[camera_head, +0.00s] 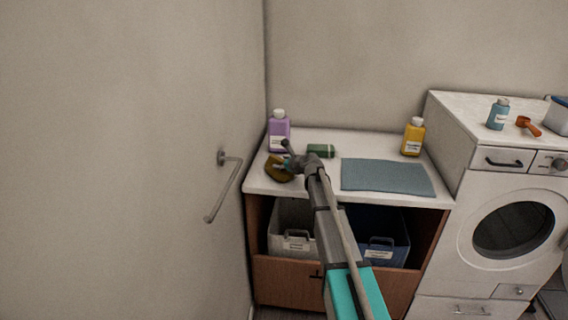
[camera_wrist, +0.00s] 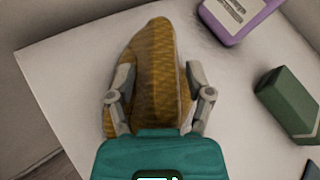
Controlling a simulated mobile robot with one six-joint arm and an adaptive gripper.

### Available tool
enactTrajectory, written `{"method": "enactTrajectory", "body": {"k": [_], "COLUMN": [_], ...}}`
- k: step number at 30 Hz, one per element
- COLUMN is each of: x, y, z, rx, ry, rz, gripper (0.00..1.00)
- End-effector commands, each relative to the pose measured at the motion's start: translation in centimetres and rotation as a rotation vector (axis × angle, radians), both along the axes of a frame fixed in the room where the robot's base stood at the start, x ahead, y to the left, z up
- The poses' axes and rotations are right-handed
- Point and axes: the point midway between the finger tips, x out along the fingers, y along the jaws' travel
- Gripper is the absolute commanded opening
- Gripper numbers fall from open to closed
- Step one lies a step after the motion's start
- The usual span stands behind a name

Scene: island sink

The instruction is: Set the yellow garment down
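The yellow garment (camera_head: 279,169) is a bunched, ochre-coloured, ribbed bundle at the left end of the white counter (camera_head: 312,182). In the wrist view the garment (camera_wrist: 155,70) lies between the two fingers of my gripper (camera_wrist: 158,78), which appear shut on it. It bulges past the left finger and reaches beyond both fingertips. In the head view my gripper (camera_head: 285,160) is at the garment, low over the counter. Whether the garment's underside touches the counter is hard to tell.
A purple bottle (camera_head: 279,133) and a green box (camera_head: 320,150) stand close by. A blue-grey mat (camera_head: 388,177) and a yellow bottle (camera_head: 413,137) are farther right. Bins (camera_head: 291,241) sit below. A wall rail (camera_head: 225,187) is at left, a washing machine (camera_head: 500,215) at right.

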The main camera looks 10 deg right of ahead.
Motion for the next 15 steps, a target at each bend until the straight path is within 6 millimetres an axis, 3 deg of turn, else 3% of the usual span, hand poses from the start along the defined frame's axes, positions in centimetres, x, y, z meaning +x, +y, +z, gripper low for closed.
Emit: {"method": "enactTrajectory", "body": {"k": [15], "x": [0.01], "y": [0.07], "z": [0.29], "rx": [0.000], "ry": [0.000], "rz": [0.001], "gripper": [0.76]}}
